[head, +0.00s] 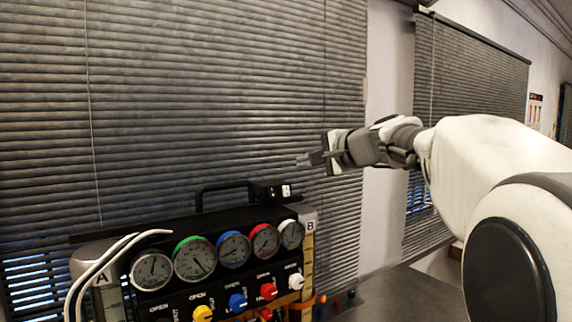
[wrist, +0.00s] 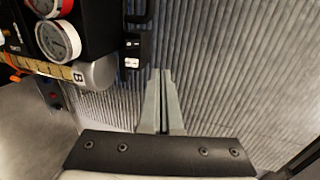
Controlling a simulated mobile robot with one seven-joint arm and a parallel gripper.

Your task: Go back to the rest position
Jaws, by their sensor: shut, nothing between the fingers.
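My gripper (head: 304,159) is raised in the air in the head view, above and to the right of the gauge rig (head: 134,308), pointing left. Its fingers are together with nothing between them. In the wrist view the closed fingers of my gripper (wrist: 162,75) point at the grey blinds, with the rig's end at the upper left. The rig carries a row of round gauges with coloured rims and coloured knobs below them. No contact between my gripper and the rig shows.
A black handle (head: 235,186) stands up on top of the rig. White hoses (head: 105,258) curve at its left end. Grey slatted blinds (head: 200,90) cover the wall behind. A grey table surface (head: 405,295) is clear to the right of the rig.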

